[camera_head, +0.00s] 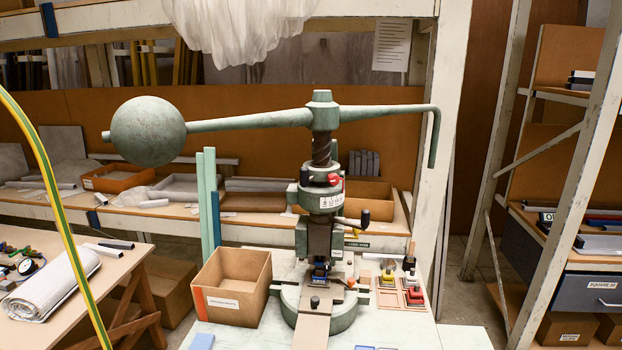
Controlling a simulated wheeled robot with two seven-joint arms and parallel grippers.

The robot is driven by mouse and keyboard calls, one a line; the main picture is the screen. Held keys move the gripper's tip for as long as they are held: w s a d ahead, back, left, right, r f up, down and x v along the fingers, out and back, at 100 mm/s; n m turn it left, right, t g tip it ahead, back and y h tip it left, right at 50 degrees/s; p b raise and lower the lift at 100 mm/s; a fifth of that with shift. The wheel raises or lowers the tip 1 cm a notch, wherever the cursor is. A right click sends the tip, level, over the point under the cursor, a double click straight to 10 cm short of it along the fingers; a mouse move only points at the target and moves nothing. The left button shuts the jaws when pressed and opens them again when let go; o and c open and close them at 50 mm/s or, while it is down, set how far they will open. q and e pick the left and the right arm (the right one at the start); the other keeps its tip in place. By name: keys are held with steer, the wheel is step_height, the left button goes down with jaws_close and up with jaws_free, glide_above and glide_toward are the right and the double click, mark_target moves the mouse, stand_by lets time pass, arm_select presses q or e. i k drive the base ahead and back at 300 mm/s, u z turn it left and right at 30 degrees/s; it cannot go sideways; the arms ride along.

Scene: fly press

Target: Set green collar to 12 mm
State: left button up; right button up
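The green fly press (318,240) stands on the light bench in the middle. A green collar (316,175) sits around its dark screw (321,148), with a red knob (334,181) at its front. A white label (331,202) with dark marks is just below the collar; its marks are too small to read. The press's long arm (255,120) carries a big ball weight (151,131) at the left and a hanging handle (434,140) at the right. Neither of my grippers is in view.
A cardboard box (226,310) stands left of the press base. Small coloured blocks (412,293) lie in trays at its right. A black-knobbed lever (353,221) sticks out at the right. A yellow-green striped cable (57,205) crosses the left. A rolled cloth (52,284) lies on the left table.

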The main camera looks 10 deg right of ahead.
mark_target(317, 169)
steer(key=k, duration=0.45)
steer(key=z, duration=1.2)
steer(key=i, duration=0.95)
steer(key=u, duration=1.1)
